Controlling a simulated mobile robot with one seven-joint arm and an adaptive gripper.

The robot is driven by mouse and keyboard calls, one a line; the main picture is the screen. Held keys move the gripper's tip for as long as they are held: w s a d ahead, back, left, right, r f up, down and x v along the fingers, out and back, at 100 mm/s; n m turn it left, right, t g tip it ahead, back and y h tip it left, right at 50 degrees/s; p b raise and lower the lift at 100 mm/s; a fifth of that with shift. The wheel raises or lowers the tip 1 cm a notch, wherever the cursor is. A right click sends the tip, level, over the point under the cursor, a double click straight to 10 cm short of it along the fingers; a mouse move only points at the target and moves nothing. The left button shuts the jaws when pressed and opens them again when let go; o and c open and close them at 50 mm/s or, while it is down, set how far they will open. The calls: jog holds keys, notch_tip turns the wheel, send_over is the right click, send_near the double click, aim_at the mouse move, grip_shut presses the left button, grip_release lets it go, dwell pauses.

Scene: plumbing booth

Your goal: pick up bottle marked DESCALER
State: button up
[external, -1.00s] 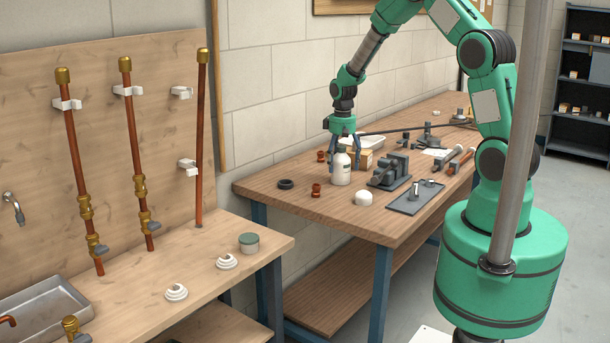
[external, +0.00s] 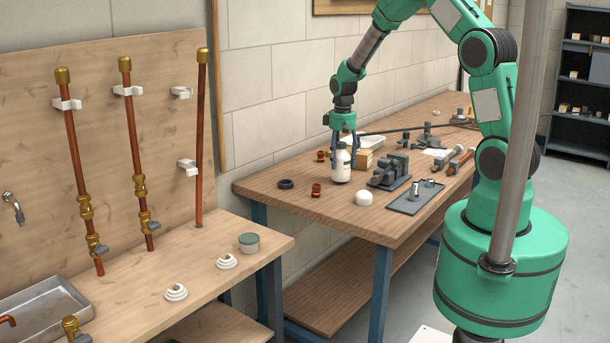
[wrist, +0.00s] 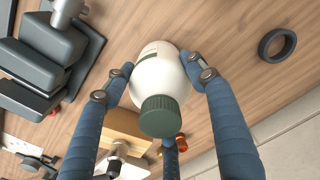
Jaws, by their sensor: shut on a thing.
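A white bottle (external: 341,168) stands upright on the wooden workbench (external: 300,212). In the wrist view the bottle (wrist: 163,78) has a dark green cap and a label edge on its far side; no wording on it is readable. My gripper (external: 343,148) is directly above and around the bottle, pointing down. In the wrist view the blue fingers of my gripper (wrist: 163,76) press on both sides of the bottle's body, and a third finger shows behind the cap. My gripper is shut on the bottle.
A dark vise (external: 389,172) and a grey tray (external: 415,198) stand to the right. A white round piece (external: 364,198), a copper fitting (external: 316,190) and a black ring (external: 286,184) lie near the bottle. A cardboard box (external: 364,160) is close behind it.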

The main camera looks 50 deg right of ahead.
aim_at(345, 140)
notch_tip(345, 140, up, 9)
jog(key=shift+f+p, duration=0.2)
jog(key=shift+p, duration=0.45)
dwell(0.4)
